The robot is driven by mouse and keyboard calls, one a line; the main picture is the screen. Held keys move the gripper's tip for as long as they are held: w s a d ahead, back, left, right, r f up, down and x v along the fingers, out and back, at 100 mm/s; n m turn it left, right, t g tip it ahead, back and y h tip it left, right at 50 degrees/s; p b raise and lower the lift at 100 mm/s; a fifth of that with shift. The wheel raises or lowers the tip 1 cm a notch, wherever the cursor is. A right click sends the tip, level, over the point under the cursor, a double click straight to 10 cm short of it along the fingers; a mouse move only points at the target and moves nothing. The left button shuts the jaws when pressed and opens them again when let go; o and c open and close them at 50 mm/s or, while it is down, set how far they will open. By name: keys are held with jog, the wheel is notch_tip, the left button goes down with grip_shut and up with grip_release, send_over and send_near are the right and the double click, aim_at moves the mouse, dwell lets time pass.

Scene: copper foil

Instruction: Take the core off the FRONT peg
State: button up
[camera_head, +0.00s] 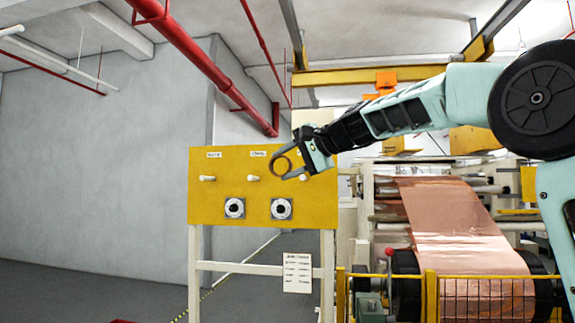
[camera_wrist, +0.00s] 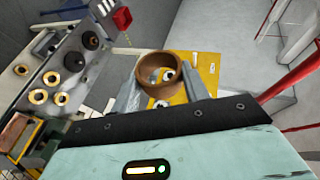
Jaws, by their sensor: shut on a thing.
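A brown ring-shaped core (camera_head: 273,164) is held at its right side by my gripper (camera_head: 300,158), in front of a yellow peg board (camera_head: 225,212). The wrist view shows the core (camera_wrist: 143,77) between the two fingers, with the board (camera_wrist: 206,70) behind it. White pegs stand on the board: a left peg (camera_head: 207,178), a middle peg (camera_head: 253,178) and a right peg (camera_head: 303,177) partly behind my gripper. The core appears between the middle and right pegs; no peg is seen through its hole. The peg labels are too small to read surely.
Two round fittings (camera_head: 235,208) sit low on the board. A machine with copper foil (camera_head: 450,230) stands right behind a yellow guard (camera_head: 485,297). The wrist view shows a grey panel (camera_wrist: 52,85) with several brass rings at left.

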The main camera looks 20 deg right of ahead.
jog(key=s+a+b, duration=0.5)
jog(key=s+a, duration=0.3)
jog(key=s, duration=0.4)
jog(key=shift+s+a, duration=0.15)
jog(key=shift+a, duration=0.1)
dwell(0.7)
jog(key=shift+d, duration=0.1)
